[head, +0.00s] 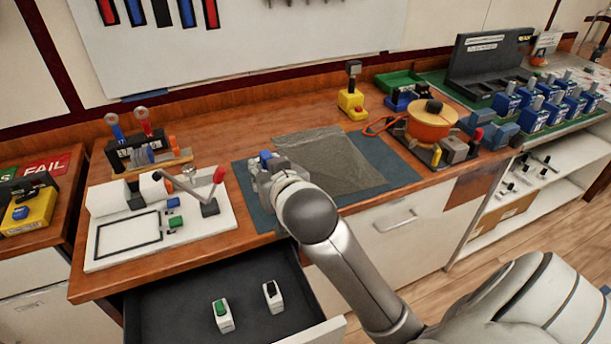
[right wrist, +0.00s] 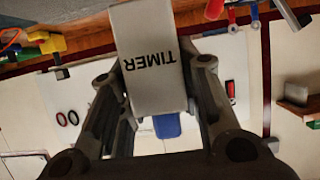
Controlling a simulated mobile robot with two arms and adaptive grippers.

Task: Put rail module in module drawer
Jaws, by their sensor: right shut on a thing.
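The rail module is a white block marked TIMER, seen upside down between my fingers in the right wrist view (right wrist: 150,60). A blue part shows just below it there, and a small blue part shows at my fingers in the head view (head: 266,158). My right gripper (head: 272,175) is shut on the module over the left end of the blue mat. The module drawer (head: 165,305) stands open at the lower left, below and left of the gripper. Two white modules stand in it, one green-topped (head: 222,315) and one black-topped (head: 273,297). My left gripper is not in view.
A grey cloth (head: 335,160) lies on the blue mat (head: 395,165). An orange reel (head: 430,125) stands at right. The drawer's left and back floor is bare.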

